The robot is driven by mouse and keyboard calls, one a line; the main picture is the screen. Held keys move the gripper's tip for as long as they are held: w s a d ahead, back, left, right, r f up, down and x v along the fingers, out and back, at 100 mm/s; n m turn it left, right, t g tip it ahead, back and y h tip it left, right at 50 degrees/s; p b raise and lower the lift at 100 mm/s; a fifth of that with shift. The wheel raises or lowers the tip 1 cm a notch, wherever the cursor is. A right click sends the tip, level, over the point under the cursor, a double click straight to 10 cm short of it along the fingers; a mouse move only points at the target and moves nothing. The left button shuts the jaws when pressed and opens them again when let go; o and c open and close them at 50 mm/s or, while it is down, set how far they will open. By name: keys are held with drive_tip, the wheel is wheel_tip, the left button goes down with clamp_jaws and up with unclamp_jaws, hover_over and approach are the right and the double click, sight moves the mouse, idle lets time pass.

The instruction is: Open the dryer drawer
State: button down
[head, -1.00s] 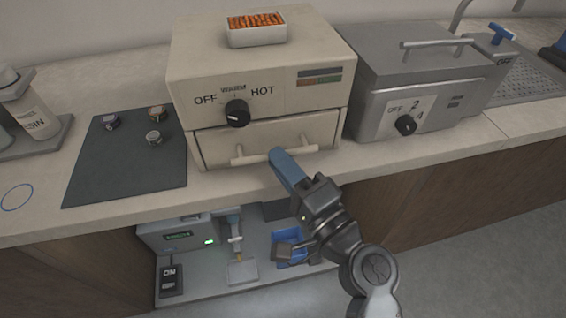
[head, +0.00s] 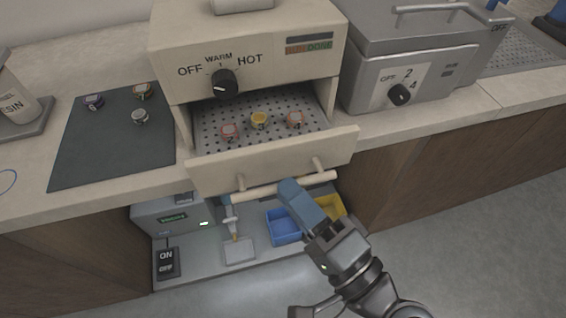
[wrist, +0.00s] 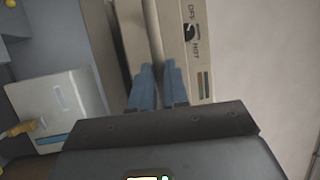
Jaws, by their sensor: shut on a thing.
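The cream dryer (head: 245,62) stands on the counter with a knob marked OFF, WARM and HOT. Its drawer (head: 275,160) is pulled out, showing a perforated tray floor (head: 250,108). Several small items lie in it, among them a red-rimmed one (head: 230,132), a yellow one (head: 259,120) and an orange-red one (head: 295,119). My gripper (head: 290,188) is shut on the bar handle (head: 250,194) at the drawer's front, right of its middle. In the wrist view the blue fingers (wrist: 160,85) point at the drawer front; the grip itself is hard to see there.
A grey machine (head: 410,75) with a numbered knob stands to the right. A dark mat (head: 115,150) with small round pieces lies to the left. Below, a shelf holds a blue bin (head: 285,228), a yellow bin (head: 330,207) and a grey device (head: 172,216). The floor in front is clear.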

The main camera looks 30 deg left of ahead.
drive_tip(key=s+d+b, duration=0.1)
drive_tip(key=s+d, duration=0.4)
drive_tip(key=d, duration=0.1)
drive_tip(key=shift+f, duration=0.1)
drive_tip(key=c, duration=1.1)
unclamp_jaws()
drive_tip(key=shift+a, duration=0.1)
drive_tip(key=shift+b+v, duration=0.95)
drive_tip(key=shift+v, duration=2.95)
drive_tip(key=shift+w, duration=0.1)
